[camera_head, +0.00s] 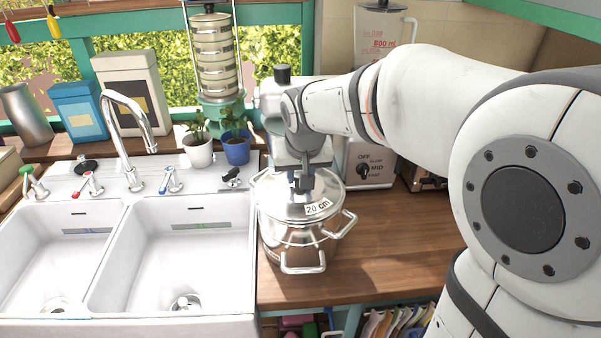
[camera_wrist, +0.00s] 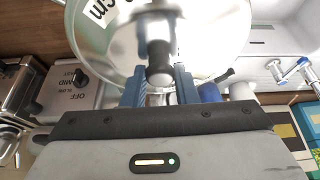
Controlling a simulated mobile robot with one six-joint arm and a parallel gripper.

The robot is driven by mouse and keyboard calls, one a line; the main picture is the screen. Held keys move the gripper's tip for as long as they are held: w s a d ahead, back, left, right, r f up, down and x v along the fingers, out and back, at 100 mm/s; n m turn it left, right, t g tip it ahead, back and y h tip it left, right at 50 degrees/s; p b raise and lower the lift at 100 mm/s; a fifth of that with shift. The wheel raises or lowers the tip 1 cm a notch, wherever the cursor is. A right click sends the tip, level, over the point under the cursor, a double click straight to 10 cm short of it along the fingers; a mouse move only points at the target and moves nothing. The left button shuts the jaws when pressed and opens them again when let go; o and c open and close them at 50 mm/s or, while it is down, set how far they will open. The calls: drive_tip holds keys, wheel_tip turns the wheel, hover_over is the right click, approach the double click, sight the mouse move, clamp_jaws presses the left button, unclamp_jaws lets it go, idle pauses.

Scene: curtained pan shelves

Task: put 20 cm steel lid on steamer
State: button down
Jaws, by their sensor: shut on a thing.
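The steel lid (camera_head: 288,208) is shiny and carries a "20 cm" label. It is level, or nearly so, directly over the steamer (camera_head: 290,250), a steel pot with side handles. I cannot tell whether its rim touches the pot all round. My gripper (camera_head: 304,184) points down over the middle of the lid. In the wrist view, the blue fingers of my gripper (camera_wrist: 160,82) are shut on the lid's dark knob (camera_wrist: 159,70). The lid (camera_wrist: 205,40) fills the top of that view and hides the pot.
The steamer stands on a wooden counter (camera_head: 400,235) just right of the white double sink (camera_head: 180,255). Behind are potted plants (camera_head: 236,147) and a blender (camera_head: 370,165). A tall tap (camera_head: 130,125) rises over the sink. Counter to the right of the pot is clear.

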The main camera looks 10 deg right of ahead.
drive_tip(key=shift+f+b, duration=0.35)
drive_tip(key=shift+f, duration=0.05)
drive_tip(key=c, duration=1.1)
unclamp_jaws()
drive_tip(key=shift+o, duration=0.2)
drive_tip(key=b+v, duration=0.1)
drive_tip(key=v, duration=0.6)
drive_tip(key=shift+s+r, duration=0.15)
drive_tip(key=shift+r, duration=0.25)
drive_tip(key=s+d+f, duration=0.4)
drive_tip(key=s+f, duration=0.1)
drive_tip(key=s, duration=0.3)
drive_tip(key=s+d+f+g, duration=0.1)
drive_tip(key=s+d+f, duration=0.4)
drive_tip(key=s, duration=0.4)
drive_tip(key=shift+s+f+m, duration=0.3)
drive_tip(key=shift+f, duration=0.05)
